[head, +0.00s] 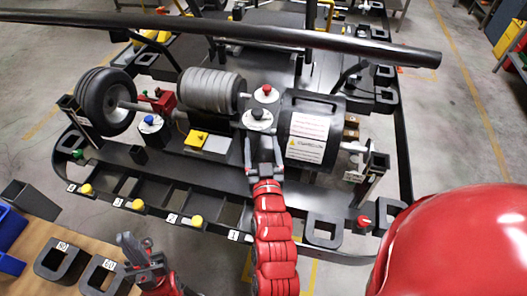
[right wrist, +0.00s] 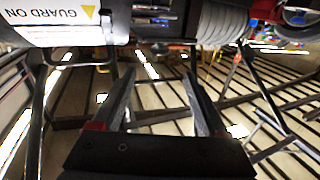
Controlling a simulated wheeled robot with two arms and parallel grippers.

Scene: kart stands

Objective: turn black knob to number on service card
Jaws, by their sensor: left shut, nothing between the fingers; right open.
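The black knob (head: 258,113) sits on a round white dial on the kart, just in front of a red knob (head: 266,90) on a similar dial. The dial marks are too small to read. My right gripper (head: 263,143) is open just in front of the black knob; I cannot tell whether it touches it. In the right wrist view the fingers (right wrist: 158,78) are apart with nothing between them, and I cannot make out the knob. My left gripper (head: 138,258) is shut and empty at lower left. I cannot identify a service card for certain.
A black drum (head: 318,105) with a white warning label (head: 307,137) stands right of the knob. Grey ribbed discs (head: 210,92), a blue knob (head: 150,121) and a wheel (head: 104,101) lie left. A dark bar (head: 350,45) crosses above. Yellow knobs (head: 137,204) line the front rail.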

